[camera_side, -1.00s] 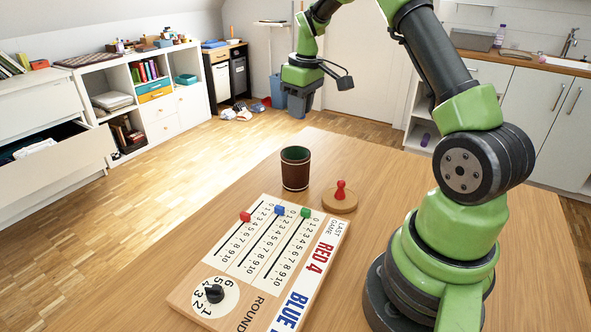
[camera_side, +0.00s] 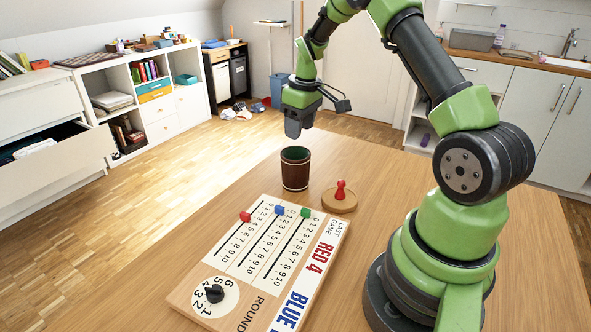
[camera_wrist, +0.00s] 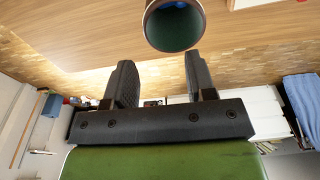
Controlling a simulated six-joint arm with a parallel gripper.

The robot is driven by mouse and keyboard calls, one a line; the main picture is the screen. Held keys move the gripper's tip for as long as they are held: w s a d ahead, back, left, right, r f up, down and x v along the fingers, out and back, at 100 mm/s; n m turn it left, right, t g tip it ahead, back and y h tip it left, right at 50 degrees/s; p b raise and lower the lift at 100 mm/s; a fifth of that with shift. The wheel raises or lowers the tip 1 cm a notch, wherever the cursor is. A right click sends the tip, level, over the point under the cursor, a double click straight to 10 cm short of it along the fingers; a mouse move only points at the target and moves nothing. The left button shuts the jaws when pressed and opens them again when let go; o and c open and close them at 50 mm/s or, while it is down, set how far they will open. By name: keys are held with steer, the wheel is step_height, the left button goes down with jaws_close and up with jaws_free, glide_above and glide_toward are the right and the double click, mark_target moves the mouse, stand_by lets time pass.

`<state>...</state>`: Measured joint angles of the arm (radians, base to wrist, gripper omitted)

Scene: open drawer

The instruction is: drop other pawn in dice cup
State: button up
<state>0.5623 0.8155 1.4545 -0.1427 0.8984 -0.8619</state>
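A red pawn (camera_side: 341,188) stands upright on a round wooden disc (camera_side: 339,204) on the table, just right of the dice cup. The dice cup (camera_side: 295,173) is dark brown with a green lining and stands upright; it also shows in the wrist view (camera_wrist: 173,30). Something blue (camera_wrist: 174,4) is inside the cup, partly cut off by the frame's top edge. My gripper (camera_side: 293,131) is above the cup, apart from its rim. In the wrist view my gripper (camera_wrist: 160,60) has its two fingers spread, with nothing between them.
A score board (camera_side: 262,250) lies in front of the cup, with red (camera_side: 245,217), blue (camera_side: 279,210) and green (camera_side: 305,212) markers and a dial (camera_side: 214,293) on it. The table right of the pawn is clear up to my base.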

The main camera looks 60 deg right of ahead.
steer(key=shift+r, duration=0.1)
step_height(320, 180, up, 10)
steer(key=s, duration=0.1)
stand_by(0.3)
steer(key=shift+s, duration=0.1)
steer(key=s+a+r+t, duration=0.2)
steer(key=a+r, duration=0.4)
steer(key=a, duration=0.2)
steer(key=s+a+r+m+t+y, duration=0.1)
steer(key=s+a+m+t+y, duration=0.1)
steer(key=s+a, duration=1.2)
steer(key=shift+s+a+r+m+t, duration=0.4)
steer(key=shift+s+m+t, duration=0.5)
steer(key=shift+s+m, duration=0.15)
